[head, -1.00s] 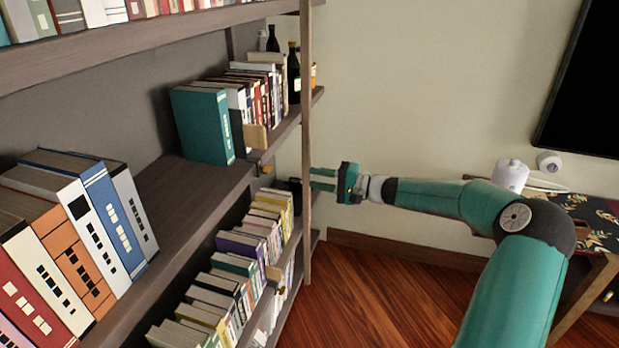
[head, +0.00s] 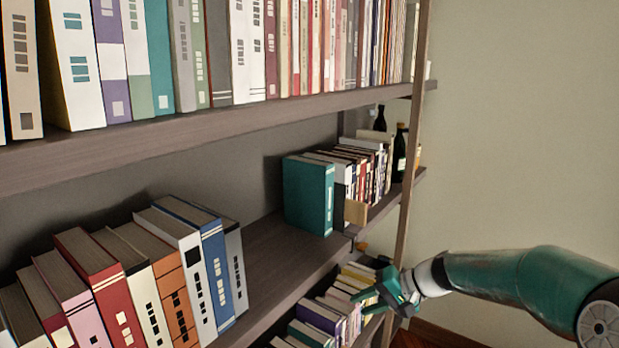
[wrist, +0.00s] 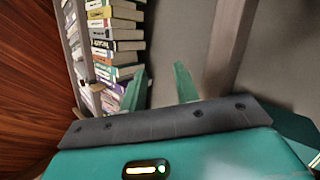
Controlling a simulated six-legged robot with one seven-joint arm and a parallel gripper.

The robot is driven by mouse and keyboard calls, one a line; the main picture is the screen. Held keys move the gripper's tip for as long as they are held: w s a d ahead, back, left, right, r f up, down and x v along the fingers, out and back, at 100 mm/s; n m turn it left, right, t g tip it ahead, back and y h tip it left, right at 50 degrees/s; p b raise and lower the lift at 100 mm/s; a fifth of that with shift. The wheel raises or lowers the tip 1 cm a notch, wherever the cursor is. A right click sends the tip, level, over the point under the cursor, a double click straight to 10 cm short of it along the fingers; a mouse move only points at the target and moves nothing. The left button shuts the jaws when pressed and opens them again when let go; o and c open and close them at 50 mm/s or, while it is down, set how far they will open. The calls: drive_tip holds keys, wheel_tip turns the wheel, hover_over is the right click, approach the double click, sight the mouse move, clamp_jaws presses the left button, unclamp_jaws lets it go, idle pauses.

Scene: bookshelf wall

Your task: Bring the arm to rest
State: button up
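My gripper (head: 372,298) is at the lower right in the head view, at the end of my teal arm, in front of the lower shelf's books. In the wrist view its two teal fingers (wrist: 160,84) stand apart with nothing between them. It looks open and empty. The arm reaches in from the right edge. Whether the fingers touch the shelf or its books cannot be told.
The bookshelf (head: 300,258) fills the left and middle, with a post (head: 410,150) close to my gripper. Books (head: 322,318) stand on the lower shelf and a teal book (head: 308,197) on the middle one. Bare wall (head: 520,120) lies to the right.

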drive_tip(key=s+r+n+h, duration=0.1)
drive_tip(key=s+r+h, duration=0.1)
drive_tip(key=s, duration=0.7)
drive_tip(key=s+d+r+t+h, duration=0.1)
drive_tip(key=s+r+h, duration=0.2)
drive_tip(key=s, duration=0.7)
drive_tip(key=s+d+r+n+t+h, duration=0.1)
drive_tip(key=s+r+h, duration=0.2)
drive_tip(key=s, duration=0.6)
drive_tip(key=shift+s+n+h, duration=0.25)
drive_tip(key=shift+n+h, duration=0.05)
drive_tip(key=shift+h, duration=0.6)
